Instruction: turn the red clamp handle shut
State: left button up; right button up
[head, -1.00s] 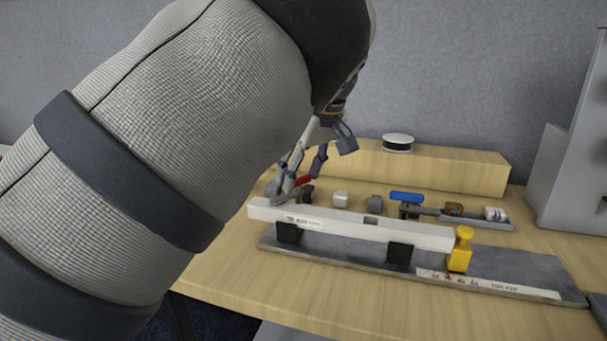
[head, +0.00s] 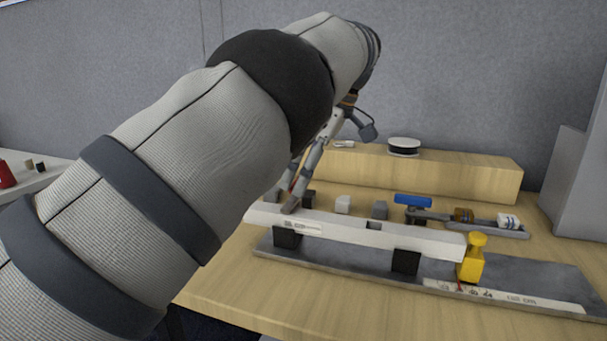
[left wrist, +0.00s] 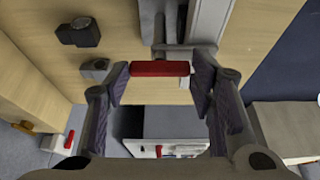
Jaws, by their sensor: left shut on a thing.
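The red clamp handle (left wrist: 162,68) lies crosswise between the two fingers of my left gripper (left wrist: 160,76) in the left wrist view, with a finger at each end. The gripper is shut on it. In the head view my left gripper (head: 293,196) reaches down at the left end of a long white bar (head: 345,231). Only a thin sliver of red shows there; the fingers hide most of the handle. The grey metal clamp body (left wrist: 186,52) shows beside the handle in the left wrist view. My right gripper is in neither view.
The white bar rests on black blocks above a grey plate (head: 340,264). A yellow clamp (head: 472,262) stands at its right end. Behind are a blue-handled clamp (head: 412,200), small grey blocks, and a wooden block (head: 450,170) carrying a spool (head: 404,146).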

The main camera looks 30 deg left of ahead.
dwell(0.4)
pick_arm(q)
jog(key=o, duration=1.2)
jog(key=shift+c, duration=0.2)
